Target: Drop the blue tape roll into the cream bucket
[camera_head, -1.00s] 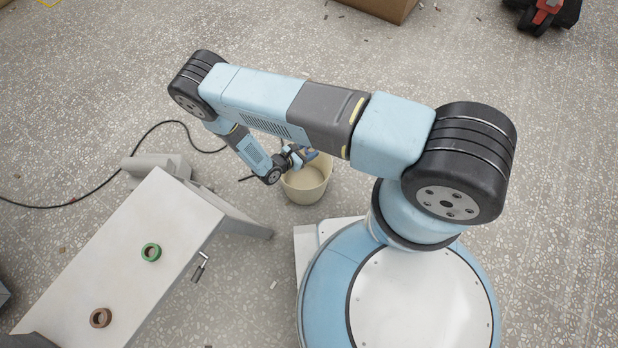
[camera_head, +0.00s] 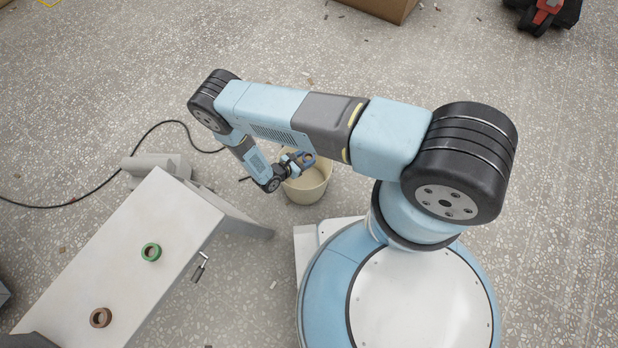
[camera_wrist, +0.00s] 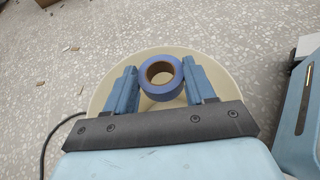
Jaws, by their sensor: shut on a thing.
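The blue tape roll (camera_wrist: 161,77) is held between the two fingers of my gripper (camera_wrist: 161,80), in the middle of the wrist view. Its brown core faces the wrist camera. The cream bucket (camera_wrist: 101,95) is behind the roll in that view, and its rim surrounds the roll and fingertips. In the head view the bucket (camera_head: 308,188) stands on the floor. My gripper (camera_head: 299,163) is over its upper left part with the roll (camera_head: 308,159) at its tip. The gap between roll and bucket is hard to judge.
A white table (camera_head: 120,255) at the lower left bears a green tape roll (camera_head: 151,251) and a brown tape roll (camera_head: 101,317). A black cable (camera_head: 100,188) lies on the speckled floor. A cardboard box (camera_head: 378,8) is at the top edge.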

